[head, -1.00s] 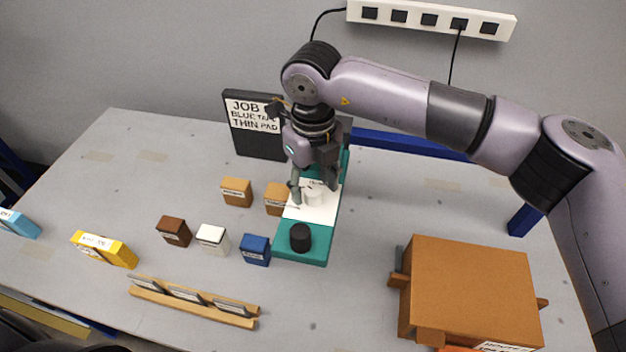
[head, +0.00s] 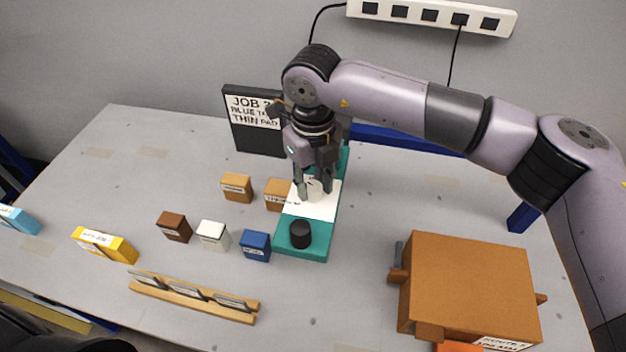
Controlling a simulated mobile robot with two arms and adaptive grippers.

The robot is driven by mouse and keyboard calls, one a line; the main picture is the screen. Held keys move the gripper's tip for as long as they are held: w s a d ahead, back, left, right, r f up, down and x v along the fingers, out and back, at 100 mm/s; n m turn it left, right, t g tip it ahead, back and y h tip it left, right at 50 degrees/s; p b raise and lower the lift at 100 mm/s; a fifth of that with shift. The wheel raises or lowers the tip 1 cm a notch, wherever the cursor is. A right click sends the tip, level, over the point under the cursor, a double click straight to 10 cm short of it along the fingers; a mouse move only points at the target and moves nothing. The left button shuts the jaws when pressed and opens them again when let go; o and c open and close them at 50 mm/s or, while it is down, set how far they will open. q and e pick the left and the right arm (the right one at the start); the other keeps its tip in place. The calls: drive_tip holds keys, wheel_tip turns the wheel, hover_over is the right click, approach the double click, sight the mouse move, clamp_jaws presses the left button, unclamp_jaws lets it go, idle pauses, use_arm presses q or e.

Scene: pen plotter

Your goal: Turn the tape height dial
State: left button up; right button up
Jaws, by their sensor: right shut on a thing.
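The tape height dial is a small white round knob (head: 315,190) on the white plate of a teal plotter base (head: 318,240). My right gripper (head: 315,186) points down over the plate and is shut on the white dial, whose top is partly hidden between the fingers. A black round knob (head: 300,234) stands at the near end of the teal base, apart from the gripper. A dark sign (head: 250,120) behind reads JOB, BLUE TAPE, THIN PAD. My left gripper is not in view.
Tan blocks (head: 237,187), a brown block (head: 174,227), a white block (head: 213,236) and a blue block (head: 255,245) stand left of the base. A wooden rack (head: 190,297) lies in front. An orange-brown box (head: 468,285) stands at right. A yellow box (head: 104,245) lies at left.

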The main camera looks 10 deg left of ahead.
drive_tip(key=shift+c, duration=1)
drive_tip(key=shift+f+n+b, duration=0.15)
drive_tip(key=shift+n+b, duration=0.25)
drive_tip(key=shift+b, duration=0.35)
drive_tip(key=n+b, duration=0.4)
drive_tip(key=b, duration=0.2)
drive_tip(key=shift+n, duration=0.3)
drive_tip(key=n+b, duration=0.1)
drive_tip(key=n, duration=0.1)
drive_tip(key=shift+n+b, duration=0.3)
drive_tip(key=shift+b, duration=0.1)
drive_tip(key=shift+r+n+b, duration=0.2)
drive_tip(key=shift+n+b, duration=0.6)
drive_tip(key=shift+n, duration=1.1)
drive_tip(key=o, duration=1.2)
